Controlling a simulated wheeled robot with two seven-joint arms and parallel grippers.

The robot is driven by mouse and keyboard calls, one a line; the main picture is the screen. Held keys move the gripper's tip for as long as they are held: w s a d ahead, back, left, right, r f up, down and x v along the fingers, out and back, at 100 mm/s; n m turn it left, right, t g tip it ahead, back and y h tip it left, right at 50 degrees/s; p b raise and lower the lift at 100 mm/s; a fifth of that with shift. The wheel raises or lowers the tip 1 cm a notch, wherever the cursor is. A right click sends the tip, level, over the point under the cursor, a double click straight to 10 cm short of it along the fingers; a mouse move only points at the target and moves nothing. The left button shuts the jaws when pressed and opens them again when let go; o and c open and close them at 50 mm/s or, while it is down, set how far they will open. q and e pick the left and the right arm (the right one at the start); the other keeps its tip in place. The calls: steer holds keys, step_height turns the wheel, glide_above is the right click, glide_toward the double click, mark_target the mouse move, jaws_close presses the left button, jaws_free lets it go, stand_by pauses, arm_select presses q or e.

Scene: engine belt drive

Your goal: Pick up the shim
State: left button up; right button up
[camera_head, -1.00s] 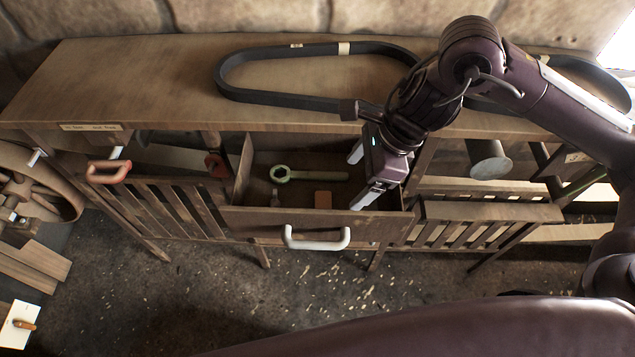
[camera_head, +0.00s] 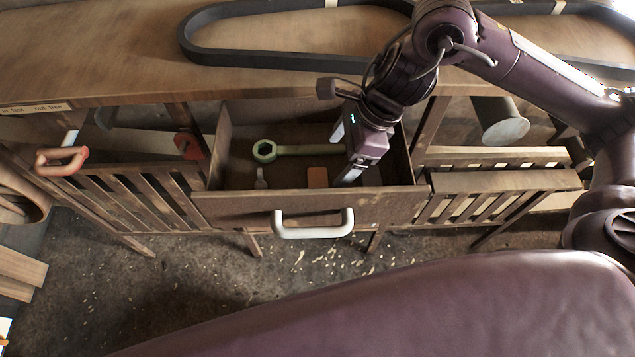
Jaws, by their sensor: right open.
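A small flat orange-brown piece (camera_head: 318,177), which looks like the shim, lies on the floor of the open drawer (camera_head: 312,208), near its front wall. My right gripper (camera_head: 343,155) is open and empty at the right part of the drawer. Its two pale fingers are spread front to back, just right of the shim. The front finger is close to the shim's right side; I cannot tell how high it is above the drawer floor. My left gripper is not in view.
A green ring-ended wrench (camera_head: 264,151) lies behind the shim, its handle reaching toward the gripper. A small grey metal piece (camera_head: 261,179) lies left of the shim. The drawer has a white handle (camera_head: 313,224). A black belt (camera_head: 270,58) rests on the wooden bench top (camera_head: 120,60).

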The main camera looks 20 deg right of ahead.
mark_target(318, 179)
steer(key=shift+x, duration=0.95)
steer(key=p+x, duration=0.1)
steer(key=x, duration=0.1)
steer(key=p+x, duration=0.1)
steer(key=x, duration=0.1)
steer(key=shift+s+a+f, duration=0.1)
steer(key=shift+a+f, duration=0.05)
steer(key=shift+a, duration=0.25)
steer(key=shift+a+f, duration=0.1)
steer(key=shift+f, duration=0.1)
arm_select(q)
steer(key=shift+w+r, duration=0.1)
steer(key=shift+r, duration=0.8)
arm_select(e)
steer(key=c, duration=1.2)
steer(key=shift+r, duration=0.1)
steer(key=shift+c, duration=0.2)
